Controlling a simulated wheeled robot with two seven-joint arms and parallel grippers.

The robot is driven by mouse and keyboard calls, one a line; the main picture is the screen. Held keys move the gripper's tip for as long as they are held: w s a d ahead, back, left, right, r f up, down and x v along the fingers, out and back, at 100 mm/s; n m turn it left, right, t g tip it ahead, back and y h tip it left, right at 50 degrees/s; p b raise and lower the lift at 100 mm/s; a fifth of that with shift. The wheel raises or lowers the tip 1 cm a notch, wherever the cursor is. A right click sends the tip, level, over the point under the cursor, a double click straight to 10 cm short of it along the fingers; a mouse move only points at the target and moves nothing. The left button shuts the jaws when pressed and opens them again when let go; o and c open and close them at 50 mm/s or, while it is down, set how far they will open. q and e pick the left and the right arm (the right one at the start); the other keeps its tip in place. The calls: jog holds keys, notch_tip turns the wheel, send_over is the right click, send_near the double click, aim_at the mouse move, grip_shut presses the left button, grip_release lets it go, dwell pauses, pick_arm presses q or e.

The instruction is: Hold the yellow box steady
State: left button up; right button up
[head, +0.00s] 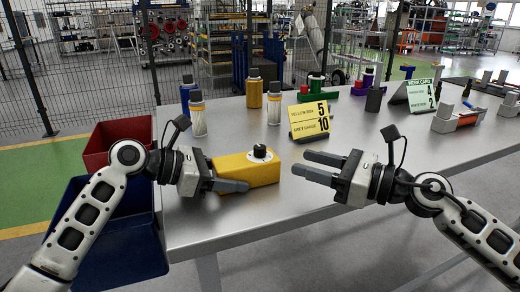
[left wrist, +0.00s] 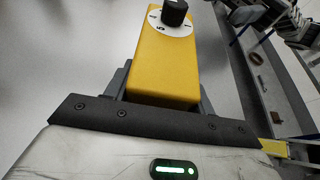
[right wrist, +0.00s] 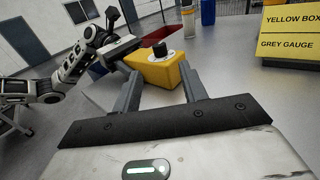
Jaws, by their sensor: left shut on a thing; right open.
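The yellow box (head: 246,169) lies on the grey table near its front edge. On its top is a white dial with a black knob (head: 260,151). My left gripper (head: 222,185) is shut on the box's left end, with a finger along each side. The left wrist view shows the box (left wrist: 165,65) between the fingers. My right gripper (head: 309,167) is open and empty, a short way right of the box, its fingers pointing at it. In the right wrist view the box (right wrist: 155,68) is beyond the open fingers (right wrist: 160,88).
A yellow sign (head: 310,120) reads "YELLOW BOX 5, GREY GAUGE 10". Several bottles, such as a white one (head: 198,115), stand behind the box. A red bin (head: 100,140) and a blue bin (head: 125,245) sit left of the table.

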aim_at(266, 152)
jog(key=x, duration=1.1)
jog(key=shift+a, duration=0.15)
grip_shut()
